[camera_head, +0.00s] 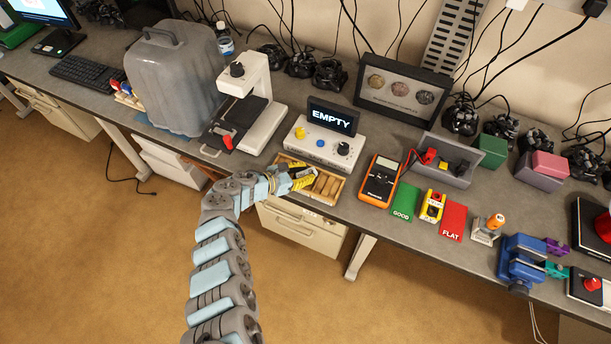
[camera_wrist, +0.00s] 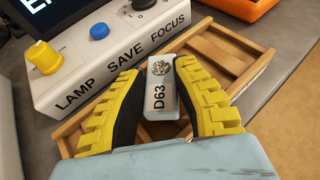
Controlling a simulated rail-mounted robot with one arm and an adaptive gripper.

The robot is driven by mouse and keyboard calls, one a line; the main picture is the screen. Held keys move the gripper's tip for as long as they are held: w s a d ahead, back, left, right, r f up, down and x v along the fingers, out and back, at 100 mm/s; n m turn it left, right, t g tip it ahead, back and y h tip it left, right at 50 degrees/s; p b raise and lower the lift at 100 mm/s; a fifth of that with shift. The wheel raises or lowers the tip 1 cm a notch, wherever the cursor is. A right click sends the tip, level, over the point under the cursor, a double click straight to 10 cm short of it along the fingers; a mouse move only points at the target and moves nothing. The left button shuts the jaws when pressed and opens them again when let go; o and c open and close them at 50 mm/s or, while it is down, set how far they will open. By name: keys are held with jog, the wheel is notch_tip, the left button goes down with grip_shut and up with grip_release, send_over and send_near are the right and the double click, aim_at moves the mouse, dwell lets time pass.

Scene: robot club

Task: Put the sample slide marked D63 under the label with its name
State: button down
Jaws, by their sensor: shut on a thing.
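The sample slide marked D63 (camera_wrist: 161,97) is pale, with a round dark specimen near its far end. It shows upright between my yellow-padded fingers in the wrist view. My gripper (camera_wrist: 160,88) is shut on it, over or in the wooden slotted tray (camera_wrist: 263,62); I cannot tell whether the slide touches the tray. In the head view my gripper (camera_head: 303,178) covers the left part of the tray (camera_head: 340,191), and the slide cannot be made out. No separate label reading D63 can be read in either view.
A white control box (camera_head: 318,146) marked LAMP, SAVE and FOCUS stands directly behind the tray, with a screen (camera_head: 331,117) reading EMPTY. A white microscope (camera_head: 262,110) stands to the left. An orange multimeter (camera_head: 380,181) lies close on the right. The bench's front edge is near the tray.

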jog(key=shift+f, duration=0.35)
jog(key=c, duration=0.9)
grip_release()
jog(key=shift+r, duration=0.1)
jog(key=shift+r, duration=0.3)
jog(key=shift+s+a+r+p, duration=0.1)
jog(key=shift+a+r+p, duration=0.05)
jog(key=shift+a+p, duration=0.2)
jog(key=p+v, duration=0.2)
jog(key=v, duration=0.9)
